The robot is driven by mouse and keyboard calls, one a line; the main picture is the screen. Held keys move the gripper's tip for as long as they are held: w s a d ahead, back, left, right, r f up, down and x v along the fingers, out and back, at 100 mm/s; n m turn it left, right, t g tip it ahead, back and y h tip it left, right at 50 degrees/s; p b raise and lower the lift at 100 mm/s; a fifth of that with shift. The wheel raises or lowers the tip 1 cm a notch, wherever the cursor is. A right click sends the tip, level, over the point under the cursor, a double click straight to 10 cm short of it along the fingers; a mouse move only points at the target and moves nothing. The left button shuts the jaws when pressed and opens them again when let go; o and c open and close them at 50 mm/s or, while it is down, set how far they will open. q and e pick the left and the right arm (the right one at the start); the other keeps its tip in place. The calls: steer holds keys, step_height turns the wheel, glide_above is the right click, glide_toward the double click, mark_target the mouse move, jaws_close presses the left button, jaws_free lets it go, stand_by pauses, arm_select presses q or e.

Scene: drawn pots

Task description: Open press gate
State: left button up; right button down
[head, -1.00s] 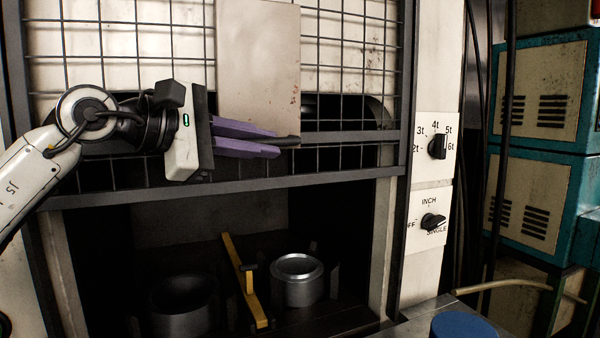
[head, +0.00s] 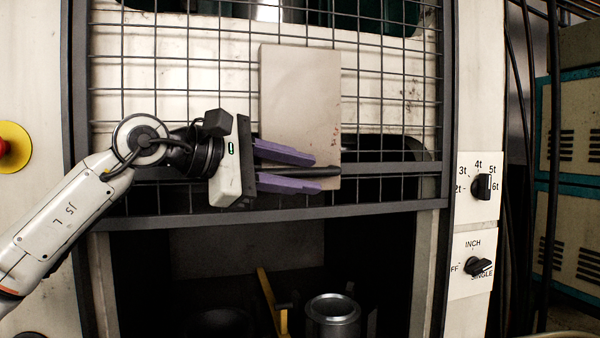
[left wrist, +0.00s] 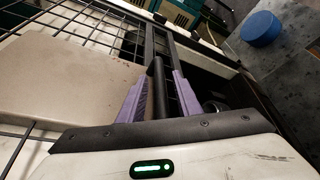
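The press gate (head: 385,208) is a dark-framed wire mesh panel with a beige plate (head: 300,90) on it. Its lower edge hangs above the dark press opening. A dark round handle bar (head: 310,173) runs level across the plate's lower part; it also shows in the left wrist view (left wrist: 158,85). My left gripper (head: 303,173) has its purple fingers above and below the bar. The fingers are open, with gaps visible between them and the bar in the left wrist view (left wrist: 160,95). My right gripper is not in view.
Inside the opening stand a metal cylinder (head: 333,312) and a yellow bar (head: 270,300). Two black knobs (head: 482,187) sit on the right post. A red button on yellow (head: 12,148) is at far left. A blue round object (left wrist: 260,28) shows in the wrist view.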

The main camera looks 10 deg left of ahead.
arm_select(q)
steer(key=b+v, duration=0.2)
steer(key=v, duration=0.8)
steer(key=shift+s, duration=0.15)
